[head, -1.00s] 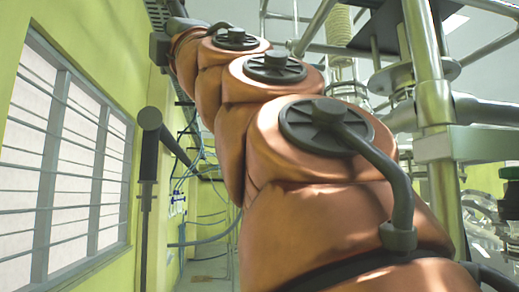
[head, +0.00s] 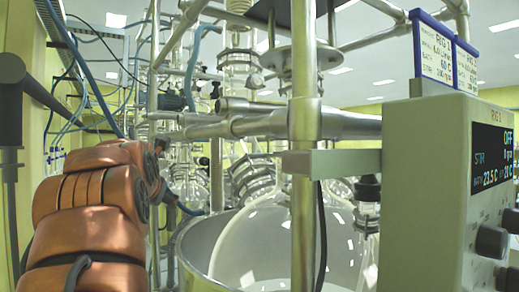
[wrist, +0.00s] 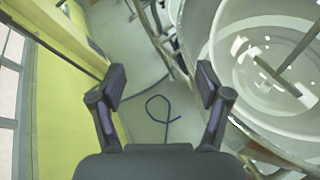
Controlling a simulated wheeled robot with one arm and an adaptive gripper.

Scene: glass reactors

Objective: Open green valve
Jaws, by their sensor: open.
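I cannot make out a green valve in either view. My gripper (wrist: 162,84) is open and empty in the wrist view, with its two dark fingers spread above the floor. A large round vessel (wrist: 222,72) lies to its right, apart from the fingers. In the head view my orange arm fills the lower left, and my gripper cannot be made out there.
A glass flask (head: 262,240) sits in a metal bath (head: 196,248) among steel posts (head: 304,150). A control box (head: 435,180) stands at right. A hose loop (wrist: 160,108) lies on the floor, and a yellow wall (wrist: 65,110) is left of my gripper.

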